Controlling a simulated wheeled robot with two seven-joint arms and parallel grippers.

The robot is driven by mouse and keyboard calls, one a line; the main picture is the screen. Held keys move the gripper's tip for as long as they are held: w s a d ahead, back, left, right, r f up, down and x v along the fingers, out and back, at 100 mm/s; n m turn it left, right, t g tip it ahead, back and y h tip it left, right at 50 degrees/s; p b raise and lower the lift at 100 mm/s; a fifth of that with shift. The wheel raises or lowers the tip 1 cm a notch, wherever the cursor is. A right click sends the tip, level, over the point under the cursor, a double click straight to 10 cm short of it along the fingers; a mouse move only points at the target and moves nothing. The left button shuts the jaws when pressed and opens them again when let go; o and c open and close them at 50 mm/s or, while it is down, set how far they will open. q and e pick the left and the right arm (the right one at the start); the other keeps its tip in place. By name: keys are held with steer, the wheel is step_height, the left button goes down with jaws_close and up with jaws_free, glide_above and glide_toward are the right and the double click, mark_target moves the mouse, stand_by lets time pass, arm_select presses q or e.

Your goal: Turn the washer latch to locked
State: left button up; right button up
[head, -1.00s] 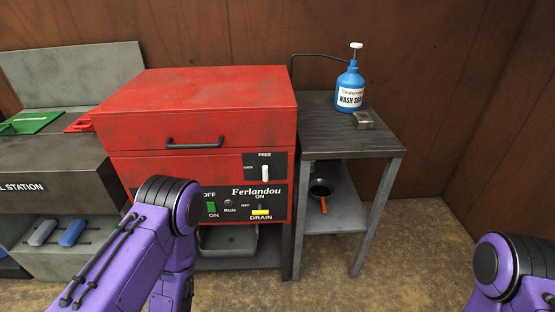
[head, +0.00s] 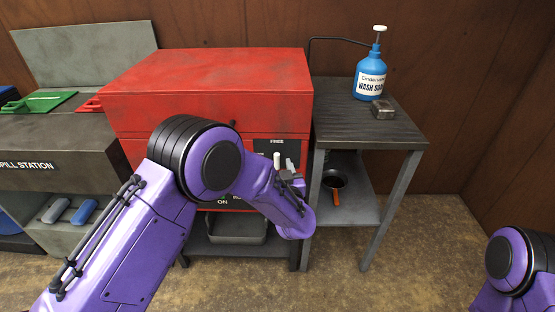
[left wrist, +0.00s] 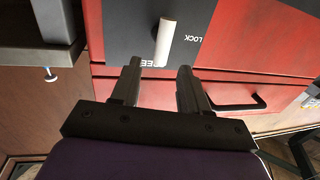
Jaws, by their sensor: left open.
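The red washer (head: 215,85) stands in the middle of the head view. Its white latch lever (head: 276,161) is upright on a dark plate below the word FREE. In the left wrist view the picture is upside down; the lever (left wrist: 165,42) lies by FREE, with LOCK to its side. My left gripper (left wrist: 158,68) is open and empty, its fingertips on either side of the lever's FREE end in the picture. Whether they reach around it I cannot tell. In the head view my left arm covers much of the washer's front. My right gripper is out of view.
A dark side table (head: 360,125) right of the washer holds a blue wash soap bottle (head: 373,77) and a small metal block (head: 382,109). A pan (head: 334,179) is on its lower shelf. The spill station (head: 55,150) stands left. Floor at right is open.

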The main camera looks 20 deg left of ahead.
mark_target(277, 158)
arm_select(q)
steer(key=x, duration=0.4)
jaws_close()
